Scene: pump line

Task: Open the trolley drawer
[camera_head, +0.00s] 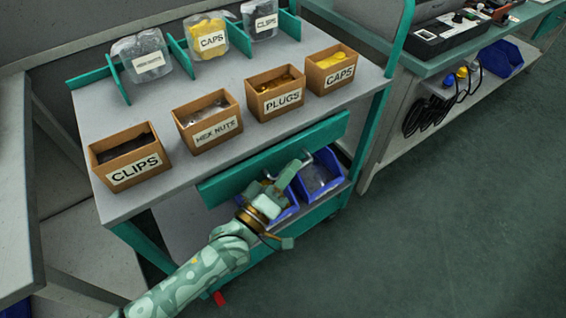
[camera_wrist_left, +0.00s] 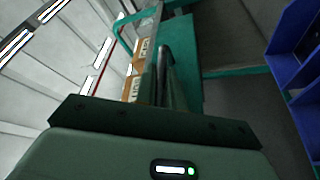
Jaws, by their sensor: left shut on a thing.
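The trolley (camera_head: 232,160) has a grey top and teal frame. Its drawer has a long teal front (camera_head: 240,176) just below the top's front edge, with no clear gap showing. A metal handle (camera_head: 308,157) sits on this front; its bar also shows in the left wrist view (camera_wrist_left: 164,72), beside the teal drawer front (camera_wrist_left: 184,50). My left gripper (camera_head: 294,170) reaches up from below and is shut on the handle, its fingers partly hiding it. My right gripper is in neither view.
Cardboard boxes labelled CLIPS (camera_head: 130,160), HEX NUTS (camera_head: 208,122), PLUGS (camera_head: 276,92) and CAPS (camera_head: 334,70) line the trolley top, with clear bins behind. Blue bins (camera_head: 322,178) stand on the lower shelf. A bench (camera_head: 385,45) stands right; the floor (camera_head: 440,220) in front is clear.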

